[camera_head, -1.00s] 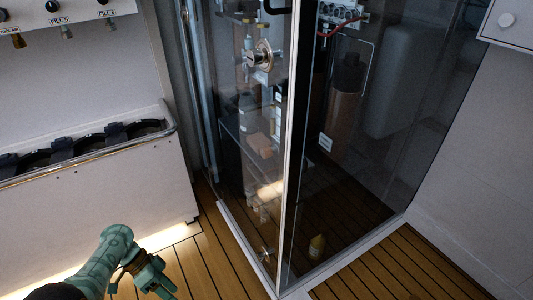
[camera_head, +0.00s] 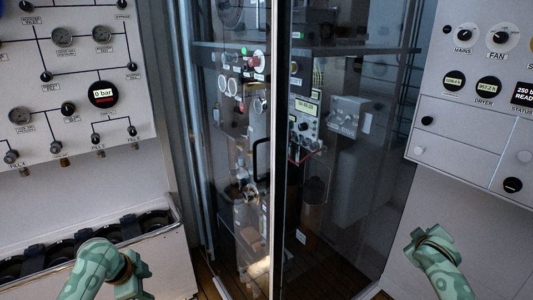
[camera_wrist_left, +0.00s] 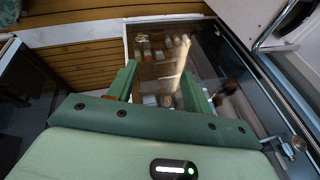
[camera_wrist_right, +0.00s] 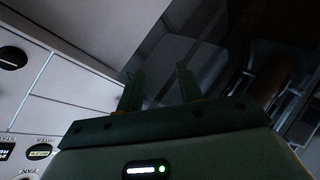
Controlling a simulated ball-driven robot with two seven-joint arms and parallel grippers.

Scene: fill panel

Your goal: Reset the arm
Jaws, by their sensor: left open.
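My left arm (camera_head: 92,268) is green and comes in at the lower left of the head view. Its gripper (camera_head: 140,275) is in front of the white rack. In the left wrist view the left gripper (camera_wrist_left: 158,85) has its two fingers apart with nothing between them. My right arm (camera_head: 440,262) shows at the lower right of the head view, in front of the right-hand cabinet. In the right wrist view the right gripper (camera_wrist_right: 159,82) has its fingers apart and holds nothing.
A glass-walled enclosure (camera_head: 340,215) with equipment inside stands in the middle. A gauge panel (camera_head: 60,120) is at the left above a rack with a rail (camera_head: 155,235). A control cabinet (camera_head: 450,125) is at the right. Wooden floor (camera_wrist_left: 75,55) shows in the left wrist view.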

